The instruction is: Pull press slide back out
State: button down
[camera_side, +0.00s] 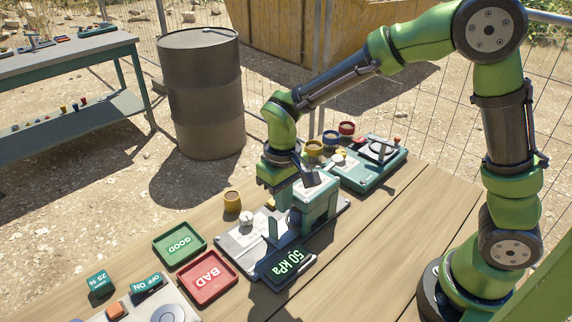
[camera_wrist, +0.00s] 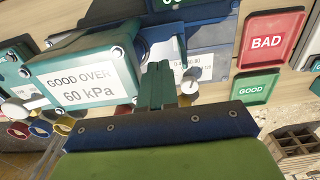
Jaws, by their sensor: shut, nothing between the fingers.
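The press (camera_side: 318,200) is a teal housing with a white label, on a pale base plate (camera_side: 235,248) on the wooden table. In the wrist view its label (camera_wrist: 82,75) reads "GOOD OVER 60 kPa". My gripper (camera_wrist: 158,82) is shut and empty, its fingertips close together just right of the housing. In the side view my gripper (camera_side: 281,200) points down beside the housing; whether it touches cannot be told. A white knob (camera_side: 247,217) stands on the plate; a white knob (camera_wrist: 190,87) also shows beside my fingertips. The slide itself is not clearly distinguishable, partly hidden by my gripper and the housing.
A green GOOD tray (camera_side: 160,258) and red BAD tray (camera_side: 192,292) lie left. Another teal device (camera_side: 372,170) and several coloured cups are farther back. The table's front right is clear.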

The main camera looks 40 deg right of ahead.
aim_at(282, 232)
jog(key=shift+f, duration=1.6)
jog(key=shift+a, duration=0.15)
jog(key=shift+a, duration=0.65)
